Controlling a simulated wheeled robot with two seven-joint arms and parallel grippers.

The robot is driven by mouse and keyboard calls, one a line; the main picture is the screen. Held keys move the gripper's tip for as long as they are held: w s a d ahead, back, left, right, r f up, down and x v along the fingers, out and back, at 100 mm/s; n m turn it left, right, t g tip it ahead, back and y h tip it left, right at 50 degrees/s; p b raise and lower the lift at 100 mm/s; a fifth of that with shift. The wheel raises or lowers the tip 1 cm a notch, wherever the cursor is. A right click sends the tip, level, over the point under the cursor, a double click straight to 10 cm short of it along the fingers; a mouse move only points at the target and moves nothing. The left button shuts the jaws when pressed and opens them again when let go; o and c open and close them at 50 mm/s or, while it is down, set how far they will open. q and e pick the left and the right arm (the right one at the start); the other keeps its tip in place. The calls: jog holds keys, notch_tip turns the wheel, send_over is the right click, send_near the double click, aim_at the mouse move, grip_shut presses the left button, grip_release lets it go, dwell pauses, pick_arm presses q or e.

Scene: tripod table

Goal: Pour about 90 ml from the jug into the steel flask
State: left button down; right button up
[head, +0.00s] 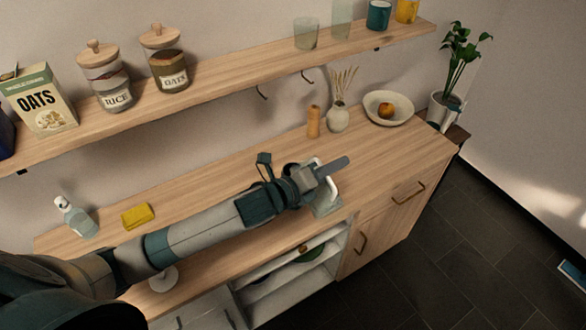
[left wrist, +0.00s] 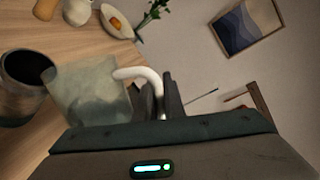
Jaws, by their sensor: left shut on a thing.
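The jug (head: 325,205) is a clear, greenish vessel with a white handle, near the front edge of the wooden counter. It also shows in the left wrist view (left wrist: 88,92), with its pale curved handle (left wrist: 146,75) running between my fingers. My left gripper (head: 333,170) is shut on that handle; its fingers also show in the left wrist view (left wrist: 160,98). Whether the jug touches the counter I cannot tell. The steel flask (left wrist: 22,75) stands beside the jug in the left wrist view, its dark round mouth open. My arm mostly hides it in the head view. My right gripper is not in view.
A wooden shaker (head: 313,122), a reed vase (head: 338,118) and a fruit bowl (head: 388,108) stand behind on the counter. A yellow sponge (head: 137,216) and a bottle (head: 75,218) are at left. A shelf (head: 220,84) with jars runs above.

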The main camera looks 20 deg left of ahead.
pick_arm(q)
jog(key=shift+w+a+r+n, duration=0.3)
jog(key=shift+r+n, duration=0.1)
jog(key=shift+r, duration=0.1)
jog(key=shift+a+r+n, duration=0.2)
jog(key=shift+r+n, duration=0.05)
jog(key=shift+n, duration=0.05)
dwell(0.4)
jog(key=shift+w+a+r+p, duration=0.15)
jog(key=shift+r+p, duration=0.05)
jog(key=shift+p, duration=0.15)
jog(key=shift+w+a, duration=0.1)
dwell(0.7)
jog(key=shift+w+a+r+n, duration=0.15)
jog(key=shift+a+r+n, duration=0.1)
jog(key=shift+n, duration=0.15)
dwell(0.7)
jog(key=shift+w+a+r+n+g+h, duration=0.2)
jog(key=shift+w+a+n+g+h, duration=0.05)
jog(key=shift+a+n+g+h, duration=0.05)
dwell(1.0)
